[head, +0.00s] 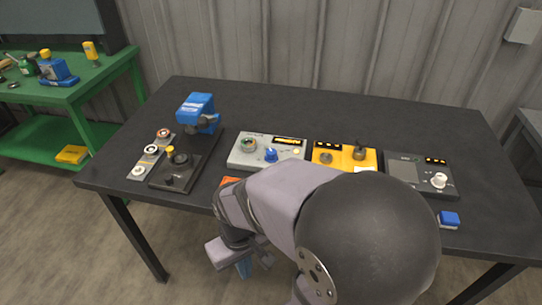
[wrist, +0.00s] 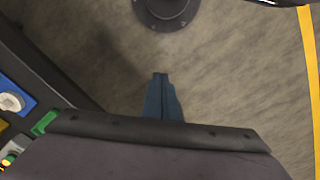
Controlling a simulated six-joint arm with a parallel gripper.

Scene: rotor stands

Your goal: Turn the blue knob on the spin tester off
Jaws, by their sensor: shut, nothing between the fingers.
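The blue knob (head: 271,155) sits on the front of a light grey box (head: 240,157) with a dial and a lit amber display, which I take for the spin tester. The box stands at the middle of the dark table. My gripper (head: 243,269) hangs in front of the table's near edge, low and to the left of my arm, well apart from the knob. In the wrist view its blue fingers (wrist: 161,78) are together and empty, over the floor. The knob's pointer is too small to read.
A yellow box (head: 325,157) and a dark grey box (head: 405,172) stand right of the tester. My arm covers the table's front middle.

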